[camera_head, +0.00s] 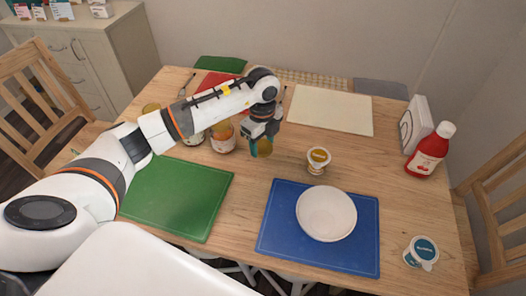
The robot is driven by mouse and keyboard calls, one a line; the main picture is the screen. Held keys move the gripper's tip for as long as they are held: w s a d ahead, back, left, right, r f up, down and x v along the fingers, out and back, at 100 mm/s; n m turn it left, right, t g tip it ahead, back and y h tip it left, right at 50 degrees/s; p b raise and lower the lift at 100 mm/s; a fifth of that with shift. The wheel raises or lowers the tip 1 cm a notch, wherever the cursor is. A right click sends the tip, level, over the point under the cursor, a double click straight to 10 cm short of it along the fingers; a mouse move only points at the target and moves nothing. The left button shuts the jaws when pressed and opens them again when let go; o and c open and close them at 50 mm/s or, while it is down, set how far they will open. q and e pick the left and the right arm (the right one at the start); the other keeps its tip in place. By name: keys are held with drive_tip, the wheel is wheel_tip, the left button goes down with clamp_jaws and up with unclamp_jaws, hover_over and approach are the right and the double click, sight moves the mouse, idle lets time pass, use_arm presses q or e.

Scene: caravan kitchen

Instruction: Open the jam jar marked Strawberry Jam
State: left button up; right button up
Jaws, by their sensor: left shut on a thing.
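My left arm reaches in from the left over the table. Its gripper (262,136) is shut on a small amber-and-teal thing (265,150), mostly hidden by the fingers; I cannot tell whether it is a lid or a jar. A jar with a pale label and orange-gold top (222,140) stands just left of the gripper. Another jar (194,138) is partly hidden behind my arm, and a gold-topped one (151,107) shows further left. No label is readable, so I cannot tell which is Strawberry Jam. My right gripper is out of view.
A small yellow-topped tub (318,160) stands right of the gripper. A green mat (185,205) lies front left. A red bottle (430,152) and a teal-lidded tub (421,252) stand at the right.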

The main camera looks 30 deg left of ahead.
sight(262, 146)
use_arm(q)
wheel_tip(262, 146, down, 5)
drive_tip(key=shift+r, duration=0.1)
idle(0.3)
drive_tip(key=o, duration=1.1)
drive_tip(key=shift+f, duration=0.2)
drive_tip(key=shift+c, duration=0.2)
drive_tip(key=shift+r, duration=0.35)
wheel_tip(262, 146, up, 12)
drive_tip(key=shift+f, duration=0.15)
drive_tip(key=shift+s+f, duration=0.1)
